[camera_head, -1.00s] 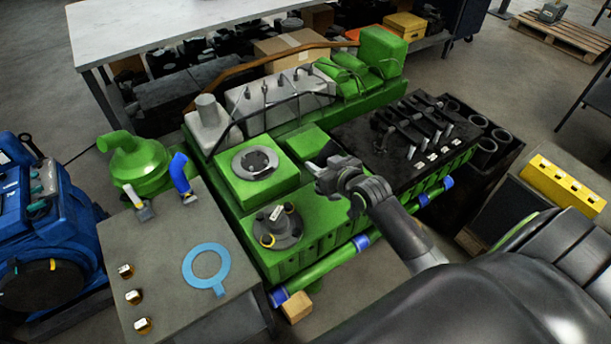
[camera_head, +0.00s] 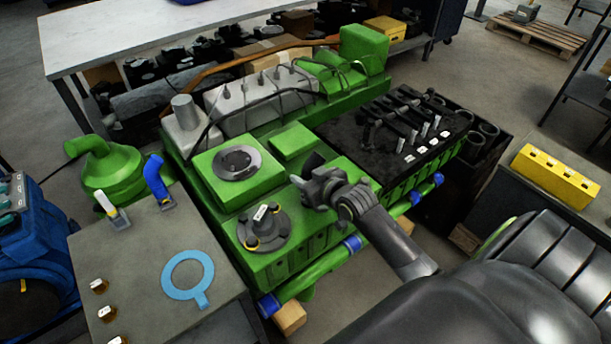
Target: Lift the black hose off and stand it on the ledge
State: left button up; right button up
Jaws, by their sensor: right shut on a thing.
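My right gripper (camera_head: 303,184) is over the near part of the green engine, right of the round grey flange. It is shut on a small dark piece, which I take to be the black hose (camera_head: 313,160). The grey-topped ledge (camera_head: 140,262) is at the lower left. A blue hose (camera_head: 158,182) stands upright near its far edge. My left gripper is not in view.
On the ledge are a white-topped fitting (camera_head: 110,208), a flat blue ring (camera_head: 188,275) and several small brass pieces. A grey flange with a post (camera_head: 263,228) rises from the engine between gripper and ledge. The ledge's middle is bare.

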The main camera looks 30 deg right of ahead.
jog(key=shift+r, duration=0.15)
jog(key=o, duration=1.3)
jog(key=shift+c, duration=0.2)
jog(key=shift+s, duration=0.1)
jog(key=v, duration=1.7)
